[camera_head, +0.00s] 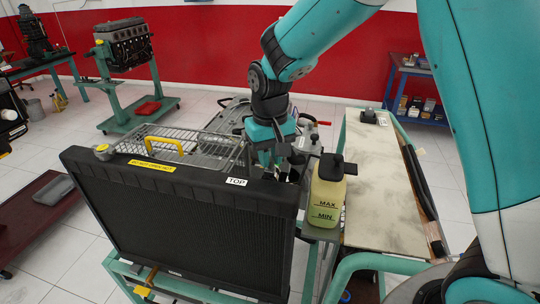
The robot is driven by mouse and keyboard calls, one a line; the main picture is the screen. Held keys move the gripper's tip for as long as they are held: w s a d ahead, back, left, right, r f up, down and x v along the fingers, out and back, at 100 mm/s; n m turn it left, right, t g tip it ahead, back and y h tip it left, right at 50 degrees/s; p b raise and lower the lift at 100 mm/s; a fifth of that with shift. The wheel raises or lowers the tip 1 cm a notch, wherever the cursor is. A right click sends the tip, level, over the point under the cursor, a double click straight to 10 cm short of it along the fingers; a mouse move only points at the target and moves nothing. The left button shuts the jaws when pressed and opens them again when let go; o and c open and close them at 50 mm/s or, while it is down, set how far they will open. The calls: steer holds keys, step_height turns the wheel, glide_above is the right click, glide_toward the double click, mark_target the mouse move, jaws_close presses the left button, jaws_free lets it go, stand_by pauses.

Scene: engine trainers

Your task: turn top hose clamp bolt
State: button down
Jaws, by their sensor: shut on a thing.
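My gripper (277,160) points down just behind the top edge of the black radiator (180,230), near the white label (236,182) reading TOP. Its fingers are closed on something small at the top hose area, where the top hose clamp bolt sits. The bolt and clamp are too small and too hidden behind the radiator edge and the fingers to make out. Dark hose parts (294,174) show just right of the fingers.
A coolant bottle (327,190) with a black cap and MAX and MIN marks stands close to the right of my gripper. A pale bench top (385,200) lies further right. A wire grille (185,148) with a yellow handle (164,146) is at the left.

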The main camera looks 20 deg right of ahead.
steer(key=m, duration=1.3)
steer(key=shift+r, duration=0.1)
steer(key=shift+m, duration=0.4)
steer(key=c, duration=1)
jaws_free()
step_height(320, 180, up, 17)
steer(key=b, duration=0.3)
steer(key=shift+r, duration=0.2)
